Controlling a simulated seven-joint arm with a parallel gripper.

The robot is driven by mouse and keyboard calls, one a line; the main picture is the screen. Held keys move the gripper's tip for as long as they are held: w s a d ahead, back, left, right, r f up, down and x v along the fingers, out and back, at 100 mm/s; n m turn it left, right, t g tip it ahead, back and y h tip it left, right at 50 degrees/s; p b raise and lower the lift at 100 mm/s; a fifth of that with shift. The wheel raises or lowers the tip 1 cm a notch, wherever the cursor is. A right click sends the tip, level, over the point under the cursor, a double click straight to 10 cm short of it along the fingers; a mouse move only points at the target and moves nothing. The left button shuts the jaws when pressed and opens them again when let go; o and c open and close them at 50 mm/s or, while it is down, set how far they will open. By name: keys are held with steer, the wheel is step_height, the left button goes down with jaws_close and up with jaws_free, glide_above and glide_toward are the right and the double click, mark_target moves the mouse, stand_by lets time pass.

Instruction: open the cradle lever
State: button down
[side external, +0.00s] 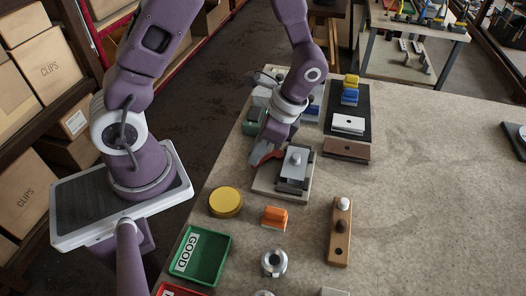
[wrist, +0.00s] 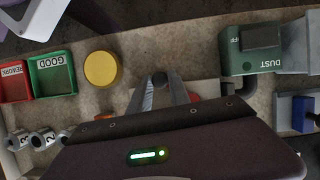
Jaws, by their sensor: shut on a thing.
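The cradle (side external: 293,181) is a dark grey fixture with a silver block and a post on top, on a pale base plate. Its red lever (side external: 274,155) shows at the cradle's left side, partly hidden by my gripper (side external: 260,152). My gripper reaches down to the lever from behind and is shut on it. In the wrist view the two fingertips (wrist: 161,82) close around a dark round end (wrist: 160,78), and a reddish part shows just to their right. The rest of the cradle is hidden behind the gripper body there.
A green GOOD tray (side external: 201,255) is at the front left. A green DUST box (wrist: 250,48) stands nearby. The table's right side is mostly clear.

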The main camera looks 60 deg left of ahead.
steer(key=a+m+t, duration=0.1)
steer(key=m, duration=0.1)
steer(key=a+m+y, duration=0.1)
steer(key=a+m, duration=0.1)
steer(key=m, duration=0.1)
steer(key=shift+w+m+t, duration=0.1)
steer(key=shift+m+t, duration=0.2)
steer(key=shift+t, duration=0.1)
steer(key=shift+w+a+m+t, duration=0.3)
steer(key=shift+a+m+t, duration=0.2)
steer(key=shift+m, duration=0.6)
steer(key=shift+w+a+m+t, duration=0.25)
steer(key=shift+a+m+t, duration=0.2)
steer(key=shift+m, duration=0.65)
steer(key=shift+y, duration=0.3)
steer(key=c, duration=1.2)
jaws_free()
steer(key=s+d+r+n+t+h, duration=0.2)
steer(key=s+r+n, duration=0.3)
steer(key=r+n, duration=0.4)
steer(key=s+d+r+n+t+h, duration=0.2)
steer(key=s+d+r+n, duration=0.3)
steer(key=r+n, duration=0.4)
step_height(320, 180, up, 3)
steer(key=shift+s+d+r+t+h, duration=0.2)
steer(key=shift+s+t+h, duration=0.15)
steer(key=shift+t, duration=0.4)
